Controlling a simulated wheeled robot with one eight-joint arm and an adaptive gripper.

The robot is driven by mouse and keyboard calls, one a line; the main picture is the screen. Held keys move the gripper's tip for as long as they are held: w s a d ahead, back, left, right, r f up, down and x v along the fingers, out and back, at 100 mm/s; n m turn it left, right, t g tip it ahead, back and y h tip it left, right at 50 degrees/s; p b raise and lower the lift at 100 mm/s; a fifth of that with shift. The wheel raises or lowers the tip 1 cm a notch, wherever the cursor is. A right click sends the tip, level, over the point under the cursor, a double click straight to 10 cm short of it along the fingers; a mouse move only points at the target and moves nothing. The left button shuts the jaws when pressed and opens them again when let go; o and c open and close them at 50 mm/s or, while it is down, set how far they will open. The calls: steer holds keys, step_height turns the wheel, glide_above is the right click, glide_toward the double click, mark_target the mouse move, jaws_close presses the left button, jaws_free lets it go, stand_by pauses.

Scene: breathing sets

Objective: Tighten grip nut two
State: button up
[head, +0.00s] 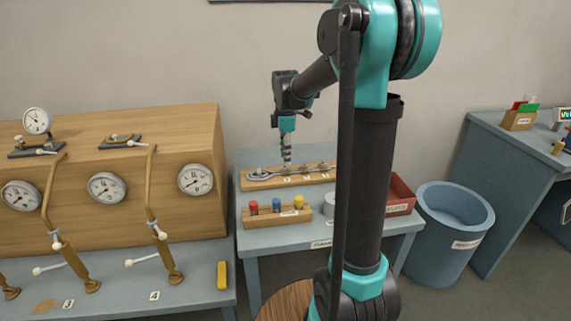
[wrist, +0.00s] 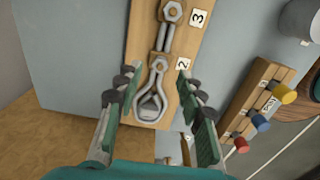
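Grip nut two is a grey hex nut (wrist: 158,66) beside the label "2" (wrist: 183,65) on a wooden board (wrist: 142,30) in the wrist view. It sits at the neck of a grey wire-rope loop (wrist: 150,103). A second hex nut (wrist: 172,12) is by the label "3" (wrist: 197,18). My gripper (wrist: 158,78) is open, its two green-padded fingers on either side of the loop and the tips near nut two; I see no contact. In the head view my gripper (head: 287,158) points down over the left part of the board (head: 262,184).
A wooden rack (head: 262,220) with red, blue and yellow pegs stands in front of the board. A red bin (head: 401,195) is at the table's right, beyond my arm. A gauge bench (head: 130,185) is at the left, a blue tub (head: 455,235) at the right.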

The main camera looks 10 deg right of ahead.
mark_target(285, 169)
steer(key=shift+f, duration=1.85)
steer(key=shift+c, duration=0.4)
jaws_close()
